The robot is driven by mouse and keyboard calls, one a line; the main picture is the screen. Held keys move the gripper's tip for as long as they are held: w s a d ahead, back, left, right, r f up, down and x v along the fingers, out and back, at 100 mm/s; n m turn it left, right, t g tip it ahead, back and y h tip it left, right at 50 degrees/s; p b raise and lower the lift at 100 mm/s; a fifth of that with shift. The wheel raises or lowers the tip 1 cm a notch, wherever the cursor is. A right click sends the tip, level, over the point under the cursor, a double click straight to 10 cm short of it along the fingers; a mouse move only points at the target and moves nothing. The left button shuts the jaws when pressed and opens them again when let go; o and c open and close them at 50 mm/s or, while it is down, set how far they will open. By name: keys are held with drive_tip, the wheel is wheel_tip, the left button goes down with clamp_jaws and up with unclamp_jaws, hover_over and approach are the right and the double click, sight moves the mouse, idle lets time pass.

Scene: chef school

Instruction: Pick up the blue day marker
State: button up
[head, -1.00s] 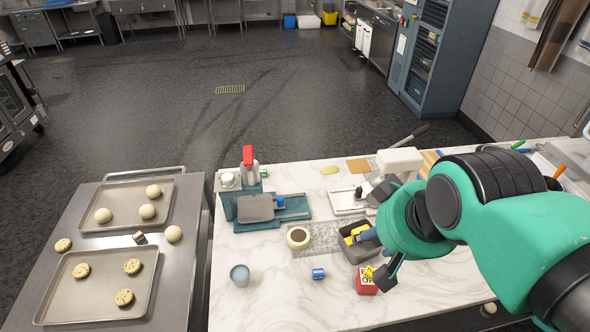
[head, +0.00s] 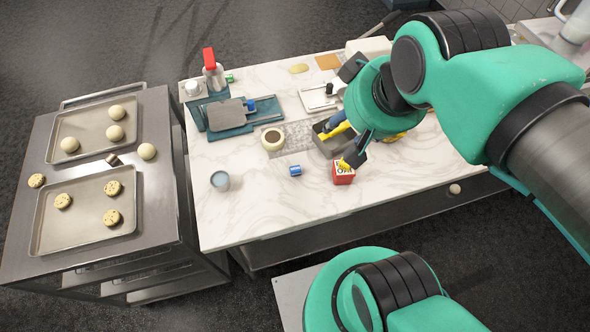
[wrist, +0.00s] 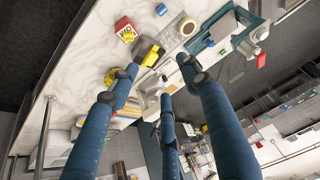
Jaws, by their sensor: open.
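A small blue cylinder with a pale band (head: 295,170), which looks like the blue day marker, lies on the marble counter (head: 262,212) left of a red box. In the wrist view a small blue piece (wrist: 161,9) near the top edge appears to be the same thing. My gripper (head: 345,118) is open above the counter, behind and to the right of the cylinder, over the grey bin and near the red box. Its blue fingers spread apart in the wrist view (wrist: 160,82), with nothing between them. They are clear of the blue cylinder.
The red box (head: 343,176) stands right of the cylinder. The grey bin (head: 325,146) holds yellow items. A cream pot (head: 272,139), a blue-grey cup (head: 220,181) and a teal board (head: 208,129) are nearby. The counter's front strip is mostly clear.

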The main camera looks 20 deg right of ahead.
idle(0.3)
drive_tip(key=g+p, duration=0.3)
drive_tip(key=g, duration=0.3)
hover_over(296, 169)
wheel_tip(296, 169, down, 24)
drive_tip(key=shift+d+r+m, duration=0.1)
drive_tip(key=shift+r+m, duration=0.05)
drive_tip(key=shift+m, duration=0.25)
wheel_tip(296, 169, down, 8)
drive_tip(key=shift+f+b, duration=0.1)
drive_tip(key=shift+b, duration=0.4)
drive_tip(key=shift+f, duration=0.2)
drive_tip(key=shift+f, duration=0.1)
